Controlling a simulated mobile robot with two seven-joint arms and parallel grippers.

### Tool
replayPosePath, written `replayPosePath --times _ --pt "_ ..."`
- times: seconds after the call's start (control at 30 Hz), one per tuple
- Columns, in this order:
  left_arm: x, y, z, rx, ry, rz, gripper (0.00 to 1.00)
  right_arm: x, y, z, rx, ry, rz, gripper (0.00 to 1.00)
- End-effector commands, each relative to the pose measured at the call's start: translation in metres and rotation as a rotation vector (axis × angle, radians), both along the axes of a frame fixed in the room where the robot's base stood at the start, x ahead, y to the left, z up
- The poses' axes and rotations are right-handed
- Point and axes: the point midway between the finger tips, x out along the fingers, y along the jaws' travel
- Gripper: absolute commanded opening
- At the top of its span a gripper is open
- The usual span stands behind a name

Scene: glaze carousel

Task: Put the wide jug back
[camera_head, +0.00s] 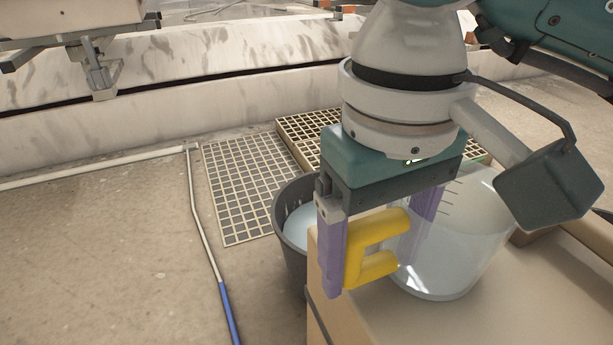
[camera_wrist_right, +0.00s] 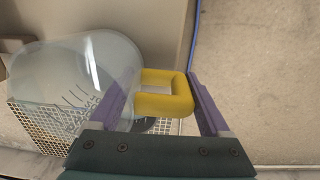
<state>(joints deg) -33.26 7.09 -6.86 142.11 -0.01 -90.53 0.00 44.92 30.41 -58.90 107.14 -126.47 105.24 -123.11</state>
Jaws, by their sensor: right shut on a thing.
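The wide jug (camera_head: 455,265) is a clear vessel with dark marks on its side and a yellow handle (camera_head: 353,262). It is upright at the right of the head view, over a tan top (camera_head: 345,325); I cannot tell whether its base touches that top. My right gripper (camera_head: 380,245) has its purple fingers on either side of the handle and is shut on it. In the right wrist view the jug (camera_wrist_right: 90,65) is at left, with its yellow handle (camera_wrist_right: 148,105) between the fingers. The gripper hides part of the jug's upper side. My left gripper does not show.
A dark grey bucket (camera_head: 285,240) with pale liquid stands on the floor left of the tan block. Behind it lie a flat grid (camera_head: 235,185) and a raised tan grating (camera_head: 294,128). A thin pole with a blue end (camera_head: 229,310) lies on open floor at left.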

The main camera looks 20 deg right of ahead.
Motion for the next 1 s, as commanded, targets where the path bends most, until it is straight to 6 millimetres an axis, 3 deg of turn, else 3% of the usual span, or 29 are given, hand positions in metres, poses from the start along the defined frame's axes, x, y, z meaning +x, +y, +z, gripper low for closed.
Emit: replayPosePath --times 0.33,0.37,0.5,0.83,1.0 --pt "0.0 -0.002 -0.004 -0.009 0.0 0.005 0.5 0.001 0.0 -0.004 0.0 -0.002 0.0 0.0" --pt "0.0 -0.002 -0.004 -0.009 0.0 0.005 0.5 0.001 0.0 -0.004 0.0 -0.002 0.0 0.82" --pt "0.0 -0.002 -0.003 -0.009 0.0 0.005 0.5 0.0 0.0 -0.002 0.001 -0.002 -0.001 0.98" --pt "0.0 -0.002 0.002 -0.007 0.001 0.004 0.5 0.0 0.0 0.002 0.001 0.0 -0.001 1.0" --pt "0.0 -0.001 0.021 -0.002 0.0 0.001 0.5 0.002 0.001 0.033 0.001 -0.005 -0.001 1.0"
